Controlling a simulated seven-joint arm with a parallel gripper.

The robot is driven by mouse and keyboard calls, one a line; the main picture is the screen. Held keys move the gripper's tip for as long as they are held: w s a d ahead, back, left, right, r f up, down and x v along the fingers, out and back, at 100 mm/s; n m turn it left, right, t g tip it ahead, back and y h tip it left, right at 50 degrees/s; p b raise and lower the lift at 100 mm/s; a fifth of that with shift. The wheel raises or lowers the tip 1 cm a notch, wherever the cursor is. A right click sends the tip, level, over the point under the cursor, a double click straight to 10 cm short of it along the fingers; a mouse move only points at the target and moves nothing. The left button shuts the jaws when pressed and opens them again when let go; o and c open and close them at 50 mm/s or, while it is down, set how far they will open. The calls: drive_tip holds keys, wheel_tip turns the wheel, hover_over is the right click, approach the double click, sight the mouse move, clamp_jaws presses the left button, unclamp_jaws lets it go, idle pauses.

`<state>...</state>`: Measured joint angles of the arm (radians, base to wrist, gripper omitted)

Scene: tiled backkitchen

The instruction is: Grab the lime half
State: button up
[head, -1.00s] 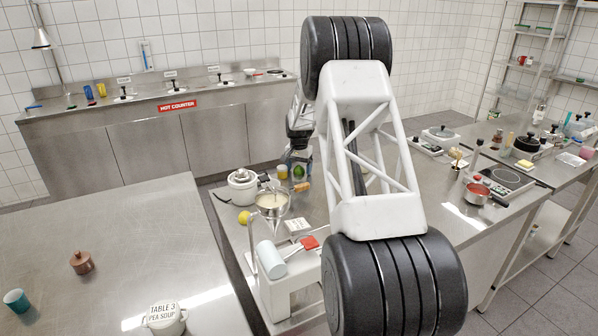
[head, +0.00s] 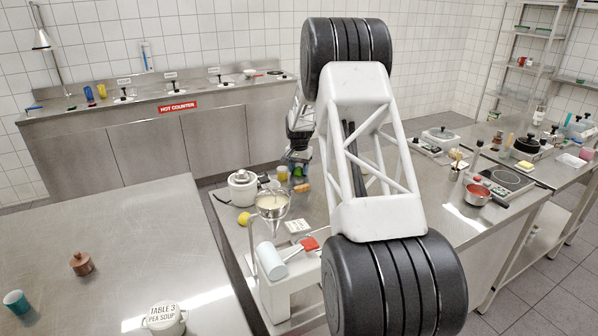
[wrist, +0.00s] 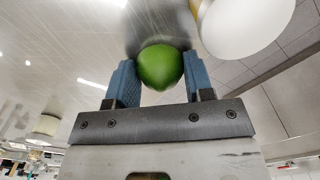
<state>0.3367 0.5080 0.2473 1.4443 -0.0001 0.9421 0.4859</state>
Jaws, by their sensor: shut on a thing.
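The lime half, a rounded green piece, shows in the wrist view (wrist: 160,67) between the two blue finger pads of my gripper (wrist: 160,80). My gripper is shut on it, with one pad at each side. In the head view my gripper (head: 299,168) is small and low over the steel worktop (head: 340,215), and the lime half is mostly hidden by it. I cannot tell whether the lime half touches the worktop.
Close by are a small yellow jar (head: 282,173), an orange-brown piece (head: 302,188) and a white cooker (head: 242,189). A yellow lemon (head: 244,218) and a funnel on a stand (head: 272,206) stand nearer.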

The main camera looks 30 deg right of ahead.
drive_tip(key=shift+r, duration=0.1)
drive_tip(key=shift+r, duration=4.9)
